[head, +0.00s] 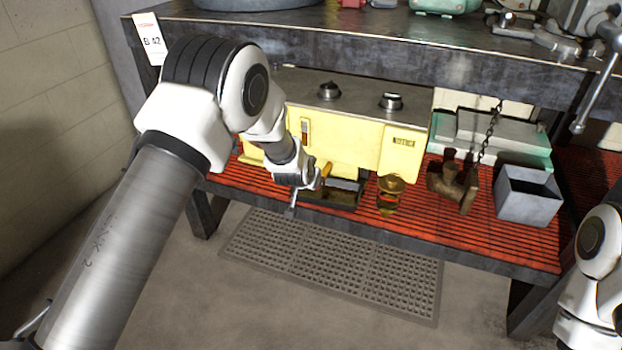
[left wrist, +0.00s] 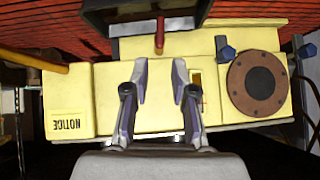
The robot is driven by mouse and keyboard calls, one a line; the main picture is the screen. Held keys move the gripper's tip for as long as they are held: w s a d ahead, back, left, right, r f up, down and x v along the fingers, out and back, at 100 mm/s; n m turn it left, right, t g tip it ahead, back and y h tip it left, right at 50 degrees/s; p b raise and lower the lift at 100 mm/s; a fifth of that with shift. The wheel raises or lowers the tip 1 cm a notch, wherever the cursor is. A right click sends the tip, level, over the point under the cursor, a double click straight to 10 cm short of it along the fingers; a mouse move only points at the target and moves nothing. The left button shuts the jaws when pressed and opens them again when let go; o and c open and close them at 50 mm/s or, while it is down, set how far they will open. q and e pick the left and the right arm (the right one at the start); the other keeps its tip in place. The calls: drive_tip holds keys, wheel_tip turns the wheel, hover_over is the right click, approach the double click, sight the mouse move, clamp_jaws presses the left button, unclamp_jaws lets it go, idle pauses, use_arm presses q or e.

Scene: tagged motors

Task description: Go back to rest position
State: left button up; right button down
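My left arm comes in from the left in the head view and reaches to the lower shelf. Its gripper (head: 306,190) is at the lower front of a yellow box-shaped unit (head: 350,138). In the left wrist view my left gripper (left wrist: 160,78) has its two fingers apart, with nothing seen between them. The yellow unit (left wrist: 105,75) lies behind the fingers there, with an upside-down NOTICE label and a brown round plate (left wrist: 258,83). Part of my right arm shows at the right edge of the head view; its gripper is out of view.
The workbench top (head: 440,62) overhangs the red slatted shelf (head: 400,222). On the shelf are a dark tray (head: 338,197), an amber jar (head: 390,192), a rusty metal part (head: 452,186) and a grey open bin (head: 528,205). A chain hangs nearby. The floor in front holds a flat mat (head: 330,268).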

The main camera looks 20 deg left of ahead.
idle(0.3)
use_arm(q)
drive_tip(key=s+a+f+g, duration=0.2)
drive_tip(key=s+f+g, duration=0.4)
drive_tip(key=s+f, duration=1.6)
drive_tip(key=s+g, duration=0.4)
drive_tip(key=s, duration=2.1)
wheel_tip(320, 180, up, 34)
drive_tip(key=n+t+p, duration=0.1)
drive_tip(key=p, duration=3.1)
drive_tip(key=shift+w+d+f+h, duration=0.15)
drive_tip(key=shift+w+d+h, duration=0.1)
drive_tip(key=shift+d+h, duration=0.05)
